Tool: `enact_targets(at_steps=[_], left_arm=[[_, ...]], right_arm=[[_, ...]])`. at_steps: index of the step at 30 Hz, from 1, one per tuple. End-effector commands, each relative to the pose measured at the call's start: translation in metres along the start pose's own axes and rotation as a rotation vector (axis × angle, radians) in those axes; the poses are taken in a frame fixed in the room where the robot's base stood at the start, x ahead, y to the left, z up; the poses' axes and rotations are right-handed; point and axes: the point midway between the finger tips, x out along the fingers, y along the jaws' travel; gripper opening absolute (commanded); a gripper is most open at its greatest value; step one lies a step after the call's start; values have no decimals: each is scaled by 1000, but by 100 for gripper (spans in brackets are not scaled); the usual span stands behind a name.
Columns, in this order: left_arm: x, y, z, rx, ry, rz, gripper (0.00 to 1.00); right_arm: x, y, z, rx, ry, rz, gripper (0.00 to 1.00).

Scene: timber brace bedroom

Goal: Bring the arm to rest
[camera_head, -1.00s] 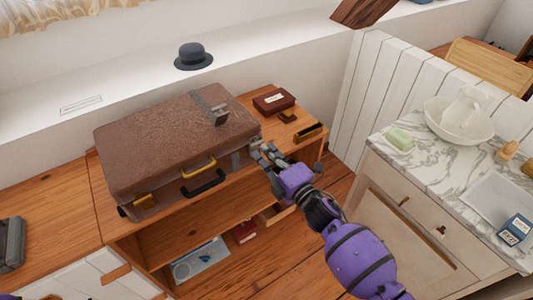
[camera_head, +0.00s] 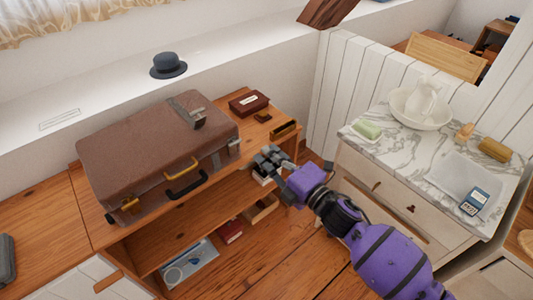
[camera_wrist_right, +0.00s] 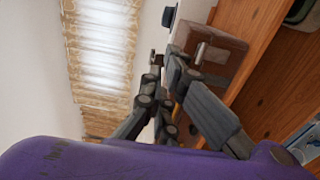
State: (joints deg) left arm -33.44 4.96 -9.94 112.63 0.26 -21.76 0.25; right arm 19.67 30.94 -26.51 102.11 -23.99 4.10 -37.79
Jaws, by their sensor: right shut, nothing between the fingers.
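My right arm is purple and comes in from the bottom right in the head view. Its gripper (camera_head: 268,160) is shut and empty, in front of the right end of the wooden shelf unit, just right of the brown suitcase (camera_head: 150,150). The gripper looks apart from the suitcase. In the right wrist view the dark gripper fingers (camera_wrist_right: 165,70) show with the suitcase (camera_wrist_right: 222,52) beyond them. My left gripper is not in view.
The wooden shelf unit (camera_head: 62,215) bears the suitcase and a small dark red box (camera_head: 249,103). A marble-topped washstand (camera_head: 410,152) with a bowl (camera_head: 420,110) stands at the right. Floor (camera_head: 290,245) shows between them. A grey hat (camera_head: 168,65) sits on the ledge.

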Motion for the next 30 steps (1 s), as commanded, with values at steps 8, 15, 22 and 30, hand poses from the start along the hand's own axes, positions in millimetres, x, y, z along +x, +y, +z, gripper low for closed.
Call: enact_targets(at_steps=[8,15,22,30], left_arm=[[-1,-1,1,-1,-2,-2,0],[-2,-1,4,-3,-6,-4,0],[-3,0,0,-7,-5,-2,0],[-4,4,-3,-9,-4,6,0]], right_arm=[[0,0,0,0,0,0,0],[0,-4,5,71,-21,-14,0],[-31,-36,27,594,-238,-65,0],[-144,-131,11,1182,-586,-133,0]])
